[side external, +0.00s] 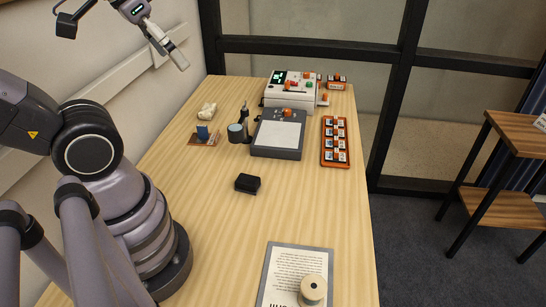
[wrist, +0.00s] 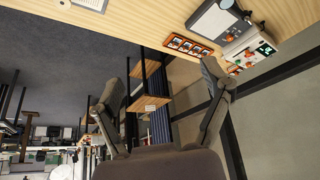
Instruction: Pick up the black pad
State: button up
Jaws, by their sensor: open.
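A small black pad (side external: 248,183) lies on the wooden table, near its middle, in the side external view. It is a dark block with nothing touching it. My gripper (side external: 181,63) is high above the table at the upper left, well apart from the pad. In the wrist view my gripper (wrist: 162,90) shows its two fingers spread wide with nothing between them. The pad does not show in the wrist view.
Behind the pad stand a dark cylinder device (side external: 236,132), a grey tray with a white sheet (side external: 277,135), an orange rack (side external: 335,141) and a control box (side external: 290,90). A clipboard (side external: 290,262) with a roll (side external: 312,290) lies in front. Table around the pad is clear.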

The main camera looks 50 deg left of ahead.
jog(key=w+a+f+n+g+h, duration=0.1)
jog(key=w+f+n+g+h, duration=0.3)
jog(key=w+f+n+g, duration=0.25)
jog(key=n+t+h, duration=0.7)
jog(key=n+t, duration=0.2)
jog(key=n, duration=0.9)
send_near(248, 179)
jog(key=shift+x, duration=1.2)
jog(key=shift+w+d+f, duration=0.15)
jog(key=shift+d+f, duration=0.05)
jog(key=shift+f, duration=0.05)
jog(key=x, duration=0.7)
jog(key=c, duration=1.2)
jog(key=shift+c, duration=0.2)
jog(key=shift+r, duration=0.15)
